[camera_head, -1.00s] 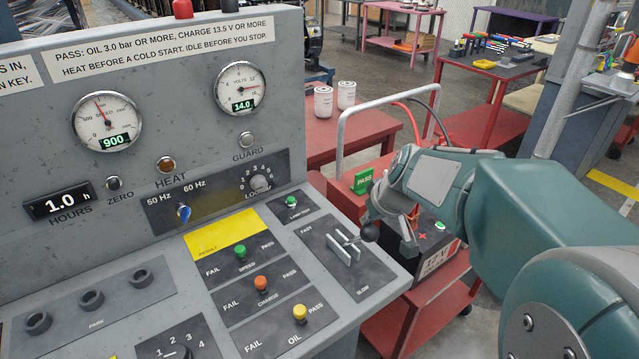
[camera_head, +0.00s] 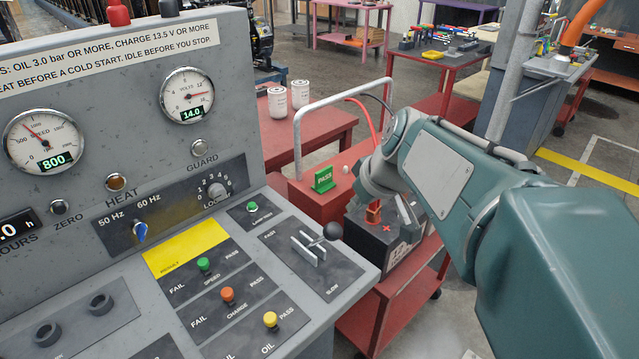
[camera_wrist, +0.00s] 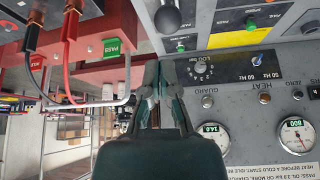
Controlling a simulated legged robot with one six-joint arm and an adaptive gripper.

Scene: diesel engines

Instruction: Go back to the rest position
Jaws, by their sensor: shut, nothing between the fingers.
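My gripper (camera_wrist: 158,64) is shut and empty in the wrist view, its two fingers together. In the head view my arm reaches in from the right, and the wrist end hangs over the battery (camera_head: 398,255); the fingertips are not clear there. The throttle lever's black knob (camera_head: 332,231) stands on the FAST/SLOW plate, left of my wrist and apart from it. The knob also shows in the wrist view (camera_wrist: 167,18), beyond the fingertips. The speed gauge (camera_head: 43,138) reads 800 and the volts gauge (camera_head: 187,95) reads 14.0.
The grey test console (camera_head: 85,185) fills the left. A red trolley (camera_head: 365,315) with a pale rail (camera_head: 297,135) and green PASS tag (camera_head: 323,180) stands beside it. A red table (camera_head: 325,130) holds two white canisters.

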